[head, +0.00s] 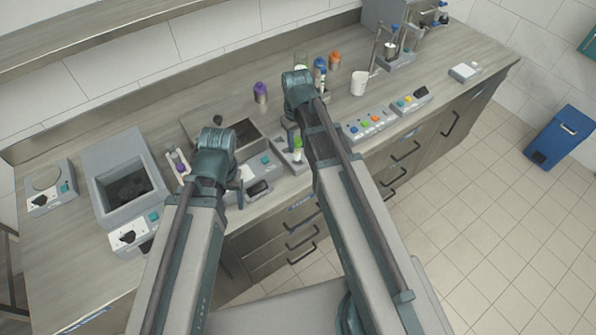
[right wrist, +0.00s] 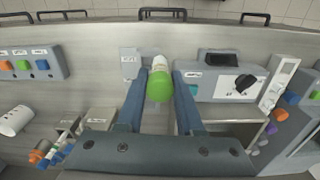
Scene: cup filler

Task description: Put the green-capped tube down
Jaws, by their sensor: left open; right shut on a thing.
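The green-capped tube (head: 297,145) stands upright near the front edge of the bench, beside a labelled grey plate (right wrist: 130,62). In the right wrist view the tube (right wrist: 160,82) shows its green cap between the two blue fingers. My right gripper (right wrist: 161,80) is shut on it. My left gripper (head: 243,187) is open and empty, over the bench front beside a grey control box (head: 259,187).
A grey basin unit (head: 121,190) and a knob box (head: 128,237) stand at the left. A white cup (head: 359,83), a purple-capped bottle (head: 260,93) and an orange-capped bottle (head: 334,60) stand behind. A button panel (head: 367,124) lies to the right.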

